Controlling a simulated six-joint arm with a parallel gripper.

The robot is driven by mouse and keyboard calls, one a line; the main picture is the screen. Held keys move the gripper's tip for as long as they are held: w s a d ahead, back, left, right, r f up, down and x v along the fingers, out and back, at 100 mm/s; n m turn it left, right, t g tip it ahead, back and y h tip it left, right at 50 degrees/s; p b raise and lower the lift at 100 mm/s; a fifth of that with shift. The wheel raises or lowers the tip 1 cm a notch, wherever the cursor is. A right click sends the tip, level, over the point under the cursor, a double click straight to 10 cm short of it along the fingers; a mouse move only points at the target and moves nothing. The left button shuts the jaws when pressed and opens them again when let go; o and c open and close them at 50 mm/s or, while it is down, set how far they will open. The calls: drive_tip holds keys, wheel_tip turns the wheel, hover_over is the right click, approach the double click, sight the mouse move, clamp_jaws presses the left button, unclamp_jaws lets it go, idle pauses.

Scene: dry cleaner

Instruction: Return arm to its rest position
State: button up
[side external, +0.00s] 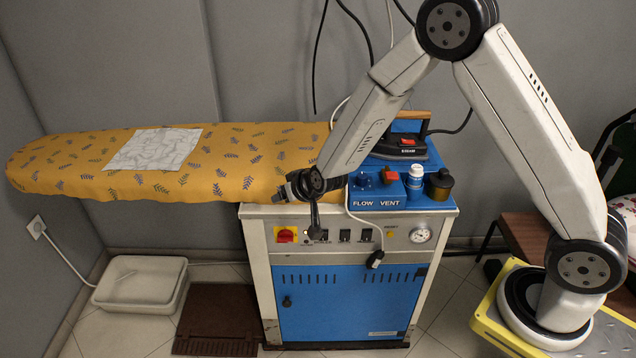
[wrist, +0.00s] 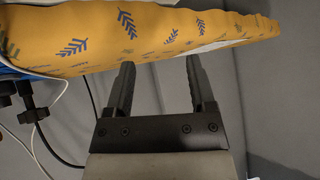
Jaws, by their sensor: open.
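My arm rises from its base at the right of the side external view and bends over the blue and white ironing station (side external: 345,292). Its wrist hangs in front of the right part of the yellow leaf-patterned ironing board (side external: 240,160). My gripper (wrist: 161,72) is open and empty in the wrist view, its two dark fingers apart. The board's yellow cover (wrist: 80,35) lies beyond the fingertips there. In the side external view the fingers are too small and dark to make out clearly.
The iron (side external: 402,143), a white bottle (side external: 415,182) and a dark bottle (side external: 439,184) stand on the station near my forearm. Cables hang behind. A white tray (side external: 140,285) and brown mat (side external: 218,318) are on the floor.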

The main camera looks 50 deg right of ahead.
drive_tip(key=s+d+r+n+g, duration=0.1)
drive_tip(key=s+d+r+g, duration=0.1)
drive_tip(key=s, duration=1)
drive_tip(key=s+d+r+n+g, duration=0.1)
drive_tip(key=s+r+g, duration=0.3)
drive_tip(key=s, duration=0.8)
drive_tip(key=shift+s+d+r+n+g, duration=0.2)
drive_tip(key=shift+d+r+n+g, duration=0.15)
drive_tip(key=shift+d, duration=0.2)
